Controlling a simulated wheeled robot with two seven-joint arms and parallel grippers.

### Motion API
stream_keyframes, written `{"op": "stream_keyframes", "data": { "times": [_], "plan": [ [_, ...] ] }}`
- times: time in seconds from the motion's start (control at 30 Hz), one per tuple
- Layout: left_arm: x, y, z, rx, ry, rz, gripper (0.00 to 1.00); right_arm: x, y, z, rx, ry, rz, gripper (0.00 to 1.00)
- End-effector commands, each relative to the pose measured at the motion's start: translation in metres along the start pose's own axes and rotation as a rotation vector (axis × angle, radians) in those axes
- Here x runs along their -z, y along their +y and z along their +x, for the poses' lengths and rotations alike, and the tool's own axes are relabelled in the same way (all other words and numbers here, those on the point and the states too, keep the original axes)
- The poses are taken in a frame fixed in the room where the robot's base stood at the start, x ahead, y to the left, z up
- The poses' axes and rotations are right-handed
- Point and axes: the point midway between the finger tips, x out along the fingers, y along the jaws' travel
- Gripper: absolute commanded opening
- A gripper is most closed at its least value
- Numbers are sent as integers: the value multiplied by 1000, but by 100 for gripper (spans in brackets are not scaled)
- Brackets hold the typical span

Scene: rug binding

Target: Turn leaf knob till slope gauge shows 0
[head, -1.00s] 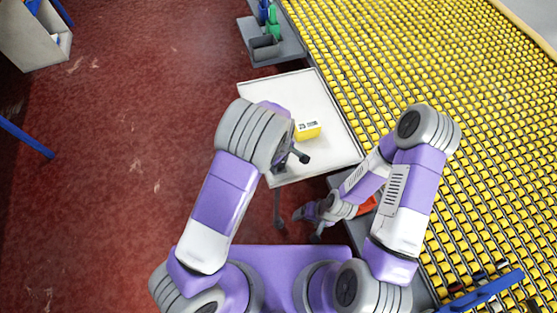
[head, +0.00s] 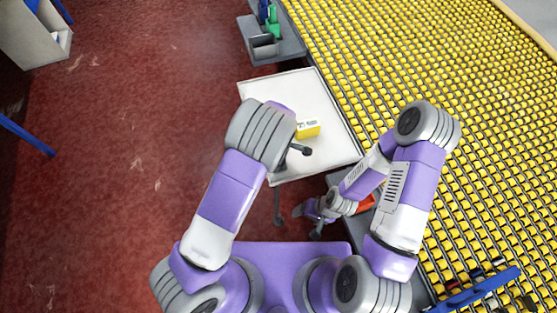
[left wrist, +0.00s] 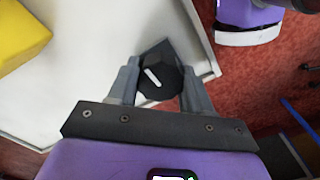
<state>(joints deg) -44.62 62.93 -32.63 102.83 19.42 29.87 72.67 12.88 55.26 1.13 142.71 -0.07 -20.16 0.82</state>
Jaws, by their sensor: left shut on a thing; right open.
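The leaf knob (left wrist: 162,82) is dark and faceted with a white line on top, slanting toward the upper left in the left wrist view. My left gripper (left wrist: 158,84) is shut on it, one finger on each side, at the edge of the white leaf (head: 340,140). In the head view my left arm hides most of this grip. The slope gauge (head: 308,129) is a yellow box on the leaf; its display is too small to read. Its yellow side also shows in the left wrist view (left wrist: 20,38). My right gripper (head: 316,219) is open and empty, below the leaf's near edge.
A large bed of yellow blocks (head: 450,65) fills the right side. A grey shelf (head: 285,48) with green and blue items stands beyond the leaf. An orange-red item (head: 366,203) lies by my right arm. Red floor (head: 120,150) is open at left.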

Motion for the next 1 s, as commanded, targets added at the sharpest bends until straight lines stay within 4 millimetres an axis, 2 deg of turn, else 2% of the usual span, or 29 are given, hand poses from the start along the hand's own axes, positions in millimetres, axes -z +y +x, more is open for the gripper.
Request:
{"op": "stream_keyframes", "data": {
  "times": [0.03, 0.07, 0.2, 0.53, 0.8, 1.0],
  "plan": [
    [0, -4, 4, 12, 1, -1, 19, 0, 0, 0, 0, 0, 0, 78],
    [0, -4, 4, 12, 1, -1, 53, 0, 0, 0, 0, 0, 0, 78],
    [0, -3, 3, 9, 0, 0, 74, 0, 0, 0, 0, 0, 0, 78],
    [0, -1, -4, 2, 1, 1, 75, 0, 0, -1, 0, 0, 0, 78],
    [0, 0, -48, 1, 0, 2, 75, 0, -3, -7, 0, 0, 0, 78],
    [0, -1, -70, 6, 0, 1, 75, 0, -4, -10, 0, 0, 0, 78]
  ]
}}
